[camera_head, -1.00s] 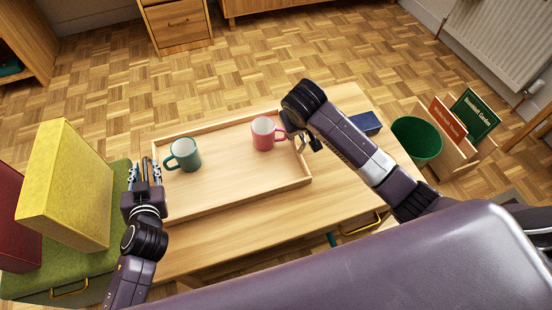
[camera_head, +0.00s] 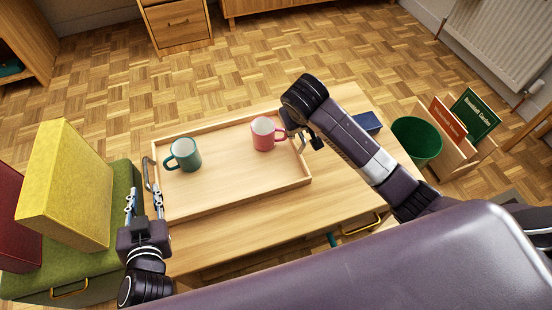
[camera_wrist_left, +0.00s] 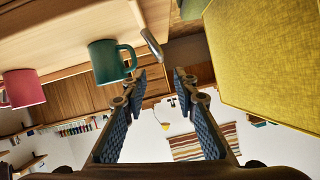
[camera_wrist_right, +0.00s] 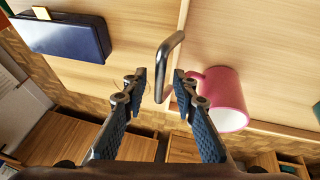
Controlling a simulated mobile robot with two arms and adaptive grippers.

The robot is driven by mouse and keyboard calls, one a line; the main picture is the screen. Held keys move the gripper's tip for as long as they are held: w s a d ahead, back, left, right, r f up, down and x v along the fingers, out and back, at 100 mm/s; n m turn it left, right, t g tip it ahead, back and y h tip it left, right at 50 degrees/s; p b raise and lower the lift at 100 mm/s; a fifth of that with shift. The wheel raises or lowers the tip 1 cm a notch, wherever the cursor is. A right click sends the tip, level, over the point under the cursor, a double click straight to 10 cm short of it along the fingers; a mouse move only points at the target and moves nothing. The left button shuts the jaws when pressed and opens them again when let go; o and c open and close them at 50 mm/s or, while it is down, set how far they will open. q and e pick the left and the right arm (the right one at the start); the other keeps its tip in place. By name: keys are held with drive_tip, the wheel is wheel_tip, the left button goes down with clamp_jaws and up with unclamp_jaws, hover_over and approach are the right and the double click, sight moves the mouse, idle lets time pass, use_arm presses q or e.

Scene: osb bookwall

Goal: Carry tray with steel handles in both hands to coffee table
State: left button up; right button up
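The wooden tray (camera_head: 240,187) lies on a light wooden table (camera_head: 245,228). On it stand a green mug (camera_head: 185,155) at the left and a pink mug (camera_head: 263,135) at the right. The steel left handle (camera_head: 149,174) is at the tray's left end; it also shows in the left wrist view (camera_wrist_left: 153,45). My left gripper (camera_head: 144,200) is open and empty, just short of that handle. My right gripper (camera_head: 306,138) is at the tray's right end. In the right wrist view its fingers (camera_wrist_right: 160,76) are open, with the steel right handle (camera_wrist_right: 172,48) at the gap between them.
A yellow block-like object (camera_head: 65,185) and a dark red one (camera_head: 18,225) stand on a green-topped bench (camera_head: 105,262) at the left. A dark blue box (camera_head: 367,122) lies at the table's right end. A green bin (camera_head: 417,140) stands beyond it. Parquet floor behind the table is clear.

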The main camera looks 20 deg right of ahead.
drive_tip(key=v, duration=0.9)
drive_tip(key=shift+s+r, duration=0.2)
drive_tip(key=shift+r, duration=0.1)
drive_tip(key=shift+a, duration=0.1)
